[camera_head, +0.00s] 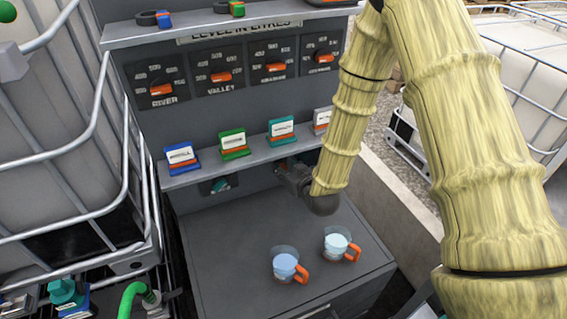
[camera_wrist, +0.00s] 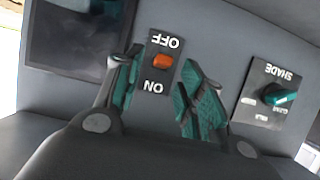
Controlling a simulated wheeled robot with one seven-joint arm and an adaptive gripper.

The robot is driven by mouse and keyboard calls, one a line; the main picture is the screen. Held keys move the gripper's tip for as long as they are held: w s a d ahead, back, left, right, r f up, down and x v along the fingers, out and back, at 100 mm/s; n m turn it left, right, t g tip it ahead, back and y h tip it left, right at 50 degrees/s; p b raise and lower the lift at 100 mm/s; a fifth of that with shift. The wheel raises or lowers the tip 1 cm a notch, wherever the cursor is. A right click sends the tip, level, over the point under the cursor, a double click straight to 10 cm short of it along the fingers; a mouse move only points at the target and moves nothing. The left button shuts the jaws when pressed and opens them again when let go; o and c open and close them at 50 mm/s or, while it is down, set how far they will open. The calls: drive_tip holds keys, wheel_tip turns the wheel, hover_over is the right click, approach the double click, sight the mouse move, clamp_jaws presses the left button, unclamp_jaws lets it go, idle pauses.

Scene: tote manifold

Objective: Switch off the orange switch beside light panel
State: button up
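The orange switch (camera_wrist: 163,62) sits on a small dark plate (camera_wrist: 151,73) in the wrist view, between the OFF and ON labels, which appear upside down. I cannot clearly tell which way it is set. My gripper (camera_wrist: 160,76) is open, its teal-padded fingers on either side of the switch, with nothing between them but the plate behind. Contact cannot be told. A dark rectangular panel (camera_wrist: 78,40), possibly the light panel, lies left of the switch. In the head view my gripper (camera_head: 296,178) is under the lower shelf, mostly hidden, and the switch is not visible.
A SHADE dial (camera_wrist: 278,95) with a teal knob is right of the switch. The lower shelf (camera_head: 240,158) bears several labelled blocks. Two cups, left (camera_head: 285,264) and right (camera_head: 336,242), stand on the cabinet top (camera_head: 225,255). A caged tote (camera_head: 60,130) stands at left.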

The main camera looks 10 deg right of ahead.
sight(283, 165)
drive_tip(key=shift+w+a+p, duration=0.2)
drive_tip(key=shift+w+p, duration=0.3)
drive_tip(key=shift+w, duration=0.3)
drive_tip(key=shift+w+a+f, duration=0.1)
drive_tip(key=shift+w+f, duration=0.45)
drive_tip(key=shift+w, duration=0.15)
drive_tip(key=shift+s+r, duration=0.2)
drive_tip(key=shift+c, duration=0.6)
drive_tip(key=shift+f, duration=0.1)
clamp_jaws()
